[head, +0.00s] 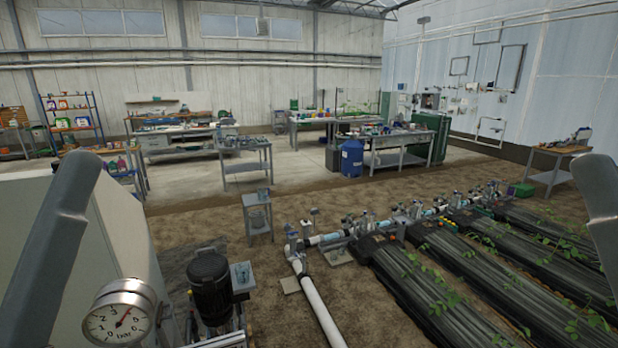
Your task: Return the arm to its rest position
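Grey links of my two arms show at the left and right edges of the head view. Neither gripper is in view, so I cannot see their fingers or anything they may hold. In front of me at the lower left is a round pressure gauge (121,318) with a white dial marked in bar. To its right stands a black pump motor (210,285) on the skid.
A white pipe (322,315) runs over the soil to a valve line. Black-covered plant beds (455,285) fill the lower right. A small metal stand (257,216) stands beyond the motor. A white cabinet (95,245) is close on the left. Workbenches and a blue drum (351,158) stand farther back.

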